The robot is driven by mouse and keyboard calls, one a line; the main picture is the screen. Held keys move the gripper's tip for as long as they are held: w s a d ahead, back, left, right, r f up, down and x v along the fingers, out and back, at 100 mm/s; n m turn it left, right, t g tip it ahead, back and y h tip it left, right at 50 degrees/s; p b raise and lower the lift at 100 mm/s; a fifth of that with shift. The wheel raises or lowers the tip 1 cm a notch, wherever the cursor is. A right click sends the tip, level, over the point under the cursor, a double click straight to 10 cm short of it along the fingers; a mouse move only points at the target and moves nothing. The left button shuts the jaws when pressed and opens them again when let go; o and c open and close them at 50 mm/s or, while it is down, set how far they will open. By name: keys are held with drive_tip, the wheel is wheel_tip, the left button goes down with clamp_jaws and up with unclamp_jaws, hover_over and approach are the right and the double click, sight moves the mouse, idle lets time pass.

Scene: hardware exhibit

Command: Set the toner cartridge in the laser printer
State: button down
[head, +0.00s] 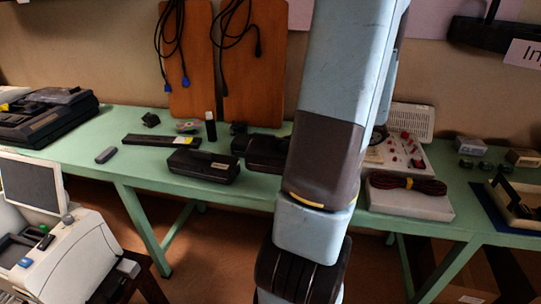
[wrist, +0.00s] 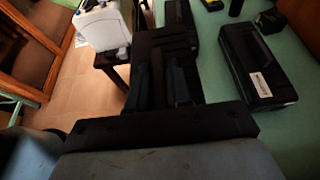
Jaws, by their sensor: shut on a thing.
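My gripper (wrist: 163,88) points away from the wrist camera, its two dark fingers shut on a black body. I take this body to be the toner cartridge (wrist: 163,44); it is dark and its outline is hard to make out. In the head view my arm comes down in front of the table, and the fingers cannot be made out there. The pale laser printer (head: 72,258) is at the lower left with its cover (head: 32,184) raised and a dark bay open. It also shows at the top of the wrist view (wrist: 104,24), beyond the gripper.
The green table (head: 128,120) runs along the wall. A black box (head: 203,167) lies near its front edge; another (head: 262,150) is partly behind my arm. A dark bar (head: 160,140) and a bottle (head: 211,128) lie behind. Open floor (head: 205,240) lies between printer and arm.

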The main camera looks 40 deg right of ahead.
drive_tip(key=shift+w+d+f, duration=1)
drive_tip(key=shift+w+f, duration=0.8)
drive_tip(key=shift+f, duration=0.25)
drive_tip(key=shift+w+d+f, duration=1.05)
drive_tip(key=shift+w+f, duration=0.8)
drive_tip(key=shift+f, duration=0.2)
drive_tip(key=shift+w+d+f, duration=1)
drive_tip(key=shift+w+f, duration=0.8)
drive_tip(key=shift+f, duration=0.25)
drive_tip(key=c, duration=1.1)
unclamp_jaws()
drive_tip(key=shift+f, duration=0.1)
drive_tip(key=shift+o, duration=0.3)
